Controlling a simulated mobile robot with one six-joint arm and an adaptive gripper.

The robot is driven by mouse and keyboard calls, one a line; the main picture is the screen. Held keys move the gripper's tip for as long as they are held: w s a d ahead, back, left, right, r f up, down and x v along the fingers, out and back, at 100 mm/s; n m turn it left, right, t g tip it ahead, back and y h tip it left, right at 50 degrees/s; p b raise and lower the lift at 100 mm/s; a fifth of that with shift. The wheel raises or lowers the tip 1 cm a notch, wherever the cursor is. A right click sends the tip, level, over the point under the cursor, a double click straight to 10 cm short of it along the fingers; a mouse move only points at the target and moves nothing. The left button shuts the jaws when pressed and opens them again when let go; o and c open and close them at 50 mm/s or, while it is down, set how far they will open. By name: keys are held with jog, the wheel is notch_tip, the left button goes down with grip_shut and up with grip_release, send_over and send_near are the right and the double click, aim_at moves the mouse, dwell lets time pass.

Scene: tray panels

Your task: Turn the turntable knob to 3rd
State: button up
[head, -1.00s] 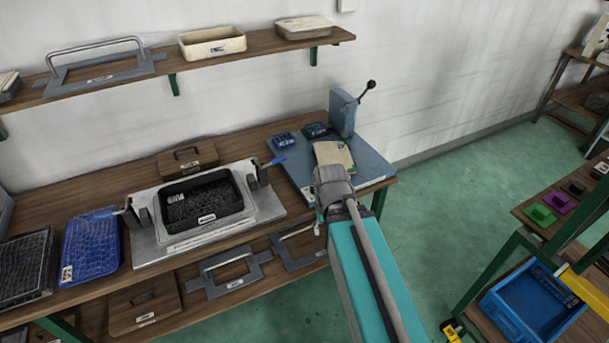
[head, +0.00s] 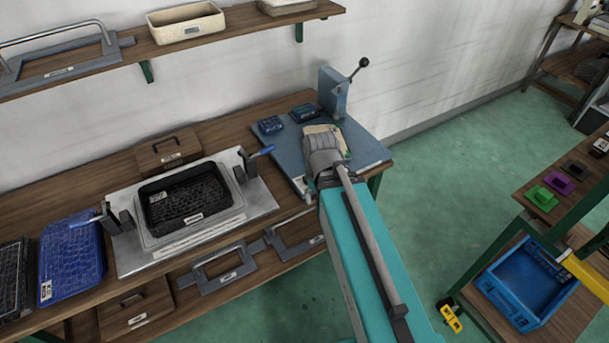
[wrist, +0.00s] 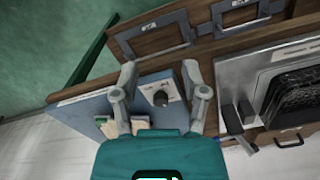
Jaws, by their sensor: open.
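A dark round knob (wrist: 161,98) stands on a pale dial plate (wrist: 153,88) in the wrist view. The plate is on a blue-grey panel (wrist: 87,112) at the end of the wooden bench. My gripper (wrist: 160,70) is open and empty, with one finger on each side of the knob in the picture. I cannot tell how far above the knob the fingers are. The dial's marks are too small to read. In the head view my arm covers the knob, and the blue-grey panel (head: 366,148) shows around it.
A blue-grey upright box with a ball-ended lever (head: 332,93) stands at the panel's back. Small blue boxes (head: 270,125) and a cream-and-green block (wrist: 138,124) lie on the panel. A metal fixture with a black mesh tray (head: 187,194) is to the left.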

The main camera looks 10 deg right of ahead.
jog(key=shift+o, duration=1.7)
jog(key=shift+w+r, duration=0.15)
jog(key=shift+w, duration=0.1)
jog(key=w+r+n+p, duration=0.2)
jog(key=w+n, duration=0.2)
jog(key=w, duration=0.3)
jog(key=w+r+n+p, duration=0.2)
jog(key=w+n, duration=0.2)
jog(key=w, duration=0.4)
jog(key=shift+w+d+r+n+p, duration=0.25)
jog(key=shift+w+d+n+p, duration=0.05)
jog(key=shift+d+p, duration=0.05)
jog(key=shift+f, duration=0.2)
notch_tip(320, 180, down, 13)
jog(key=b, duration=1.3)
jog(key=shift+f+b, duration=0.2)
jog(key=shift+b, duration=0.2)
